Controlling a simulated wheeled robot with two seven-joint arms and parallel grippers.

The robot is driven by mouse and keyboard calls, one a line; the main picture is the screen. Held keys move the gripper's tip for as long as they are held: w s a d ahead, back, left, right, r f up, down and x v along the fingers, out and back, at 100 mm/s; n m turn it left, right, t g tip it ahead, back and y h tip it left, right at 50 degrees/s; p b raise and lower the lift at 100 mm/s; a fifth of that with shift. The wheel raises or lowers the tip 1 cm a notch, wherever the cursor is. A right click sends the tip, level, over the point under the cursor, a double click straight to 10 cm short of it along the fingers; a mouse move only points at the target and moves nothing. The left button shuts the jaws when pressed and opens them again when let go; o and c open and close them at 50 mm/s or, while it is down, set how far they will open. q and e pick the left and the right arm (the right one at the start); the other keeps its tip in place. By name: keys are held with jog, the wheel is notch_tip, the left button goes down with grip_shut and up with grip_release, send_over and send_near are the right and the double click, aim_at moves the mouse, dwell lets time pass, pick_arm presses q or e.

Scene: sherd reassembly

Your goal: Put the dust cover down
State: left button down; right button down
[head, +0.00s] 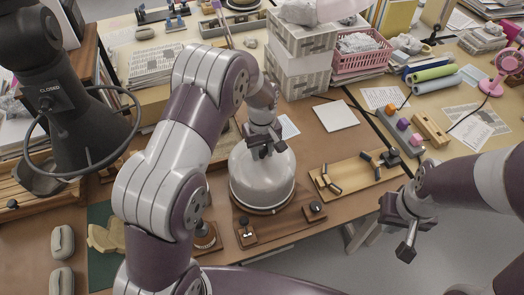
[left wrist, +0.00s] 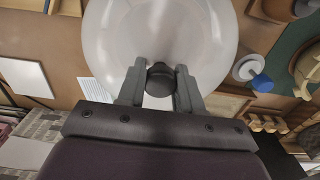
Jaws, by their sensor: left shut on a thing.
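The dust cover (head: 262,182) is a clear, whitish dome with a dark knob on top, seen upright at the middle of the head view. My left gripper (head: 266,150) is shut on the knob (left wrist: 160,80), which sits between its two fingers in the left wrist view. The dome (left wrist: 160,30) fills the top middle of that view. Its lower rim is at or just above a round brown base on a wooden board (head: 243,217); I cannot tell whether it touches. My right gripper (head: 398,228) is at the right, away from the cover, with nothing seen in it; its finger gap is unclear.
A wooden tray (head: 345,178) with dark pieces lies right of the cover. A white tile (head: 336,116) lies on the table.

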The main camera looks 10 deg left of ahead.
pick_arm(q)
jog(key=shift+f, duration=0.3)
jog(key=shift+w+a+f, duration=0.1)
jog(key=shift+w+a, duration=0.05)
jog(key=shift+w, duration=0.05)
jog(key=shift+s+f, duration=0.15)
jog(key=shift+f, duration=0.1)
jog(key=shift+f+b, duration=0.3)
jog(key=shift+b, duration=0.05)
jog(key=c, duration=0.8)
grip_release()
jog(key=shift+o, duration=0.2)
